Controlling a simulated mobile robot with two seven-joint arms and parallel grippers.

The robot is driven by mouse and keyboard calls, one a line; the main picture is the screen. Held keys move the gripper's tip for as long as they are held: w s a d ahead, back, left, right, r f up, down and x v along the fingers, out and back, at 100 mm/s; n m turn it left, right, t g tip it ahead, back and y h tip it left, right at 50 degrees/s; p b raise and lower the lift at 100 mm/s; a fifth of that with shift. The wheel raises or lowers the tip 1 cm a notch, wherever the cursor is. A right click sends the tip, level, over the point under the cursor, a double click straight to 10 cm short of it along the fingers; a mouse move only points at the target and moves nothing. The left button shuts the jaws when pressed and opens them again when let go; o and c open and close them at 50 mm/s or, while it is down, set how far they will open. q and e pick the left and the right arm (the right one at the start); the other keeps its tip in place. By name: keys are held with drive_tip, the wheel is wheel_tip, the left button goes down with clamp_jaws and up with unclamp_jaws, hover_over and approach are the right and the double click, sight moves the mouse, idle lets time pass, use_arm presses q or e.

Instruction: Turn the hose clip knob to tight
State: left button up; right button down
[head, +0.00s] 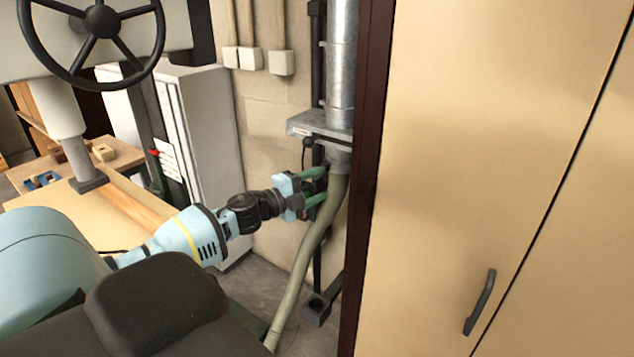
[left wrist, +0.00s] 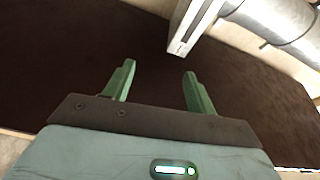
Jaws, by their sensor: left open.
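A grey-green hose (head: 306,262) hangs from the lower end of a metal duct (head: 341,60), below a grey bracket plate (head: 318,128). My left gripper (head: 325,184) is beside the top of the hose, with its green fingers apart. In the left wrist view the left gripper (left wrist: 159,70) is open, with nothing visible between its fingers. The duct (left wrist: 285,28) and the pale bracket plate (left wrist: 192,24) show there at the upper right. I cannot make out the hose clip knob clearly; the fingers cover part of that area. My right gripper is not in view.
A tall beige cabinet (head: 470,150) with a dark side edge stands close right of the hose. The dark brown panel (left wrist: 60,60) fills much of the left wrist view. A workbench (head: 60,195) and a handwheel (head: 102,22) are at the left.

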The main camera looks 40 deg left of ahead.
sight(316, 178)
use_arm(q)
drive_tip(key=w+a+f+n+y+b, duration=0.1)
drive_tip(key=w+a+f+n+y, duration=0.2)
drive_tip(key=n, duration=0.8)
drive_tip(key=w+a+f+n+y+b, duration=0.1)
drive_tip(key=a+f+n+y, duration=0.15)
drive_tip(key=a+n, duration=0.6)
drive_tip(key=w+b, duration=0.1)
drive_tip(key=w, duration=0.1)
drive_tip(key=w+d+n+b, duration=0.1)
drive_tip(key=w+b, duration=0.1)
drive_tip(key=w+d+n+b, duration=0.1)
drive_tip(key=w+b, duration=0.1)
drive_tip(key=w, duration=0.1)
drive_tip(key=shift+f+y, duration=0.1)
drive_tip(key=shift+y, duration=0.25)
drive_tip(key=shift+w, duration=0.3)
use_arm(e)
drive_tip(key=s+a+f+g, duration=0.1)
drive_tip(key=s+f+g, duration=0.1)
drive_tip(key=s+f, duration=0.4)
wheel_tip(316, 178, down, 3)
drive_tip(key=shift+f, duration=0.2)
use_arm(q)
drive_tip(key=shift+a+r, duration=0.1)
drive_tip(key=shift+r, duration=0.1)
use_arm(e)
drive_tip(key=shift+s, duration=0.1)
